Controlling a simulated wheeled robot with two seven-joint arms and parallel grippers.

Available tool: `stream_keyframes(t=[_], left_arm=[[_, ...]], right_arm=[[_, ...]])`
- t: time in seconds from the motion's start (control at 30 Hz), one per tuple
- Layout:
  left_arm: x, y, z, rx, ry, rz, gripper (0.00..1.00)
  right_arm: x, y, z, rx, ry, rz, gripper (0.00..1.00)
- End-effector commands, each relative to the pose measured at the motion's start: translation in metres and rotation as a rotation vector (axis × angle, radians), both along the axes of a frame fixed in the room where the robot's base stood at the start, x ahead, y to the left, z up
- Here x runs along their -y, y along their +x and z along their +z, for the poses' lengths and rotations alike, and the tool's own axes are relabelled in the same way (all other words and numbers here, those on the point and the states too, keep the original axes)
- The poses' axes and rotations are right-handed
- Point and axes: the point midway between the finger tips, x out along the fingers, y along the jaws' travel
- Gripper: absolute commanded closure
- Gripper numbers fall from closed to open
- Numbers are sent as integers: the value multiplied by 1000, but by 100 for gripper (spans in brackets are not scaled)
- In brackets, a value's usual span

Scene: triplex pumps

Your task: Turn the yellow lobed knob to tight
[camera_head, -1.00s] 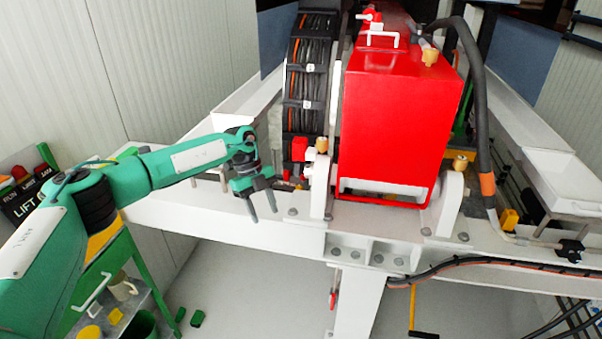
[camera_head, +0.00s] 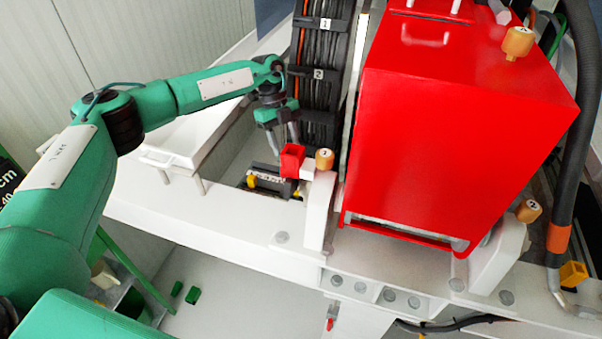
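My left gripper (camera_head: 285,147) points down beside the black cable track, just above and behind a red block (camera_head: 291,160). Its two fingers are apart, with nothing visible between them; contact with the block cannot be told. A small yellow part (camera_head: 251,181) shows at the left end of a dark cylindrical fitting (camera_head: 272,181) below the gripper. A yellow piece (camera_head: 573,274) sits at the far right by the hose. Neither yellow part's lobes can be made out clearly. My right gripper is not in view.
A big red housing (camera_head: 450,120) stands right of the gripper. An orange-tan numbered cap (camera_head: 324,159) is close to the red block; similar caps (camera_head: 529,211) sit further right. The cable track (camera_head: 320,75) rises behind. The white beam (camera_head: 215,215) in front is mostly clear.

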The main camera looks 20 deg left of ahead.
Motion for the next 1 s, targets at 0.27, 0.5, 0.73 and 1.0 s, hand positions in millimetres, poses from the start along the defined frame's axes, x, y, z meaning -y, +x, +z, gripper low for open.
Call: stream_keyframes(t=[0.27,0.5,0.73,1.0], left_arm=[[13,-12,-35,-5,1,-3,54],[29,-24,-82,-5,0,-1,54],[38,-32,-114,-2,1,0,54],[41,-34,-126,-1,1,0,54]], right_arm=[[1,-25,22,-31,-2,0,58],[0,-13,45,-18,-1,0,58],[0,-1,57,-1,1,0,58],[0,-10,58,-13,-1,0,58]])
